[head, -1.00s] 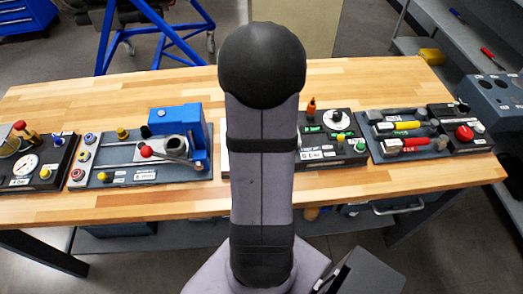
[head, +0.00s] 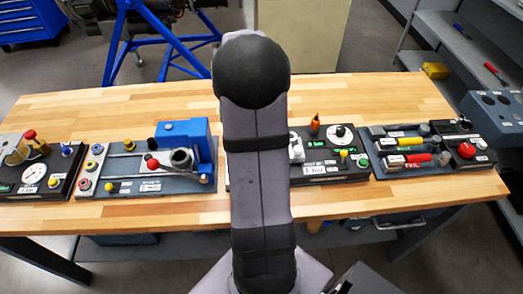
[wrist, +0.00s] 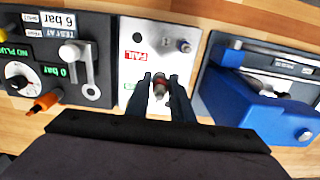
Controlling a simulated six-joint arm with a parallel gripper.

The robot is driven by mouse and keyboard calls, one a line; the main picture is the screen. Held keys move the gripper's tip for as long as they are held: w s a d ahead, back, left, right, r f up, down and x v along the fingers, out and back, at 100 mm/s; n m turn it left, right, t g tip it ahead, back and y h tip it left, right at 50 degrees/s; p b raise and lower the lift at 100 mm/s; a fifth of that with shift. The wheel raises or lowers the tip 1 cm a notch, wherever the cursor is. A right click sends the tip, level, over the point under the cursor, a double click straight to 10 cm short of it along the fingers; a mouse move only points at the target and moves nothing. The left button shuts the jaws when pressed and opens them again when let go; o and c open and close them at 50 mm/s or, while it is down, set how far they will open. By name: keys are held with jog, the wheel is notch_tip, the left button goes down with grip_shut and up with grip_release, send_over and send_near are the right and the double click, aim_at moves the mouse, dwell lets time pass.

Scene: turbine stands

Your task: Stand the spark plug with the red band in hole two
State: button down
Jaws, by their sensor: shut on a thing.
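My gripper (wrist: 160,90) shows in the wrist view, with its two dark fingers shut on a spark plug (wrist: 160,84) that has a reddish band. The plug is between the fingertips, over a white plate (wrist: 128,72). Whether its lower end touches the plate or is clear of it I cannot tell. The plate has a dark round hole (wrist: 137,38) and a red FAIL label. A second metal plug-like piece (wrist: 184,46) stands at the plate's upper right. The fingers hide part of the plate. In the head view my arm hides the gripper and most of the plate.
In the wrist view a black gauge panel (wrist: 60,70) with an orange-handled part lies left of the plate, and a blue block fixture (wrist: 250,105) lies right. The head view shows further panels along the wooden table (head: 350,95); the table's back strip is clear.

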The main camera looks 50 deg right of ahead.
jog(key=w, duration=0.3)
jog(key=w+a+r, duration=0.1)
jog(key=shift+w, duration=0.15)
jog(key=shift+f, duration=0.1)
jog(key=shift+f+b, duration=1.65)
jog(key=shift+f, duration=0.6)
jog(key=shift+f, duration=1.6)
jog(key=shift+s+a+f, duration=0.1)
jog(key=shift+s+f, duration=0.1)
jog(key=shift+f, duration=0.05)
dwell(0.4)
